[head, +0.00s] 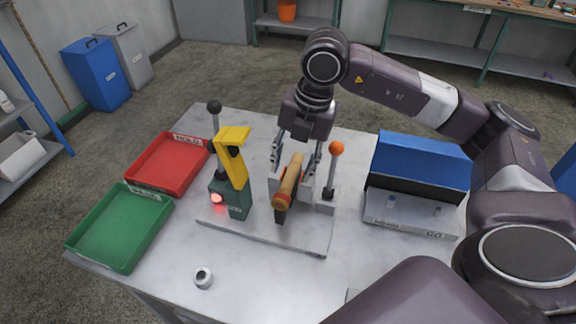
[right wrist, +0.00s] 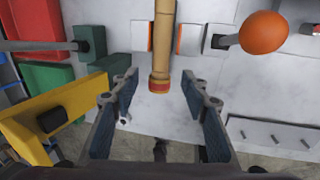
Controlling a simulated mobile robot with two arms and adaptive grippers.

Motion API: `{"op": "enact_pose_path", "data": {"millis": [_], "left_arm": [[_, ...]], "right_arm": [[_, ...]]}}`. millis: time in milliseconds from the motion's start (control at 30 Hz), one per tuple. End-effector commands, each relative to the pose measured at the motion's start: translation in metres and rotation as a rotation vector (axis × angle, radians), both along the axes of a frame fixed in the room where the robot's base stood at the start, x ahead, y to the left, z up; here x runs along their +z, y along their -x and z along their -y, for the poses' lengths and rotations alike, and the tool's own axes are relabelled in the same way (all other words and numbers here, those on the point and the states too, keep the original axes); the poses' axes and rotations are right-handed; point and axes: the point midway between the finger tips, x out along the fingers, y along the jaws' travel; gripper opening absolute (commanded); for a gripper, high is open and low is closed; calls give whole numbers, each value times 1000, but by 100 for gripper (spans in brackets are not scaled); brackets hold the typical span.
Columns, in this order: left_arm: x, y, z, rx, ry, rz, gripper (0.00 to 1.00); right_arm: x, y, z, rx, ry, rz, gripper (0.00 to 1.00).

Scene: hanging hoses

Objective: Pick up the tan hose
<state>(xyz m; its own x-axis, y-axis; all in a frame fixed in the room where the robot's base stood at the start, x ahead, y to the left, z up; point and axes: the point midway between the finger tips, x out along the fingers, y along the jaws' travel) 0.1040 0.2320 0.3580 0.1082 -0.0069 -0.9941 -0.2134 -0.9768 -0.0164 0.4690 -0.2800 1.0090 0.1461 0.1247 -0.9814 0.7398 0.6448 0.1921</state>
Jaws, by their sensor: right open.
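The tan hose (head: 291,175) is a straight tube with a reddish band near its near end. It sits in a fixture between pale blocks with orange pads, and also shows in the right wrist view (right wrist: 163,40). My right gripper (head: 294,160) is open above the fixture, with one finger on each side of the hose in the head view. In the right wrist view, the banded hose end lies between the open fingertips (right wrist: 159,80). I cannot tell how far below the tips it is. No contact shows. My left gripper is not in view.
A yellow-topped green device (head: 234,170) with a red light stands left of the hose. A lever with an orange ball (head: 336,149) stands right. A red tray (head: 141,188) and green tray (head: 83,238) lie left, a blue-topped unit (head: 421,157) right, a pale ring (head: 203,285) in front.

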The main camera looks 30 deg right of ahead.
Motion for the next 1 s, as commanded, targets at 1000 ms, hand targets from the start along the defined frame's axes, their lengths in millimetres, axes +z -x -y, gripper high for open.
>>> {"op": "enact_pose_path", "data": {"millis": [1000], "left_arm": [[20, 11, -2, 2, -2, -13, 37]], "right_arm": [[-69, -8, -15, 2, -4, -1, 20]]}}
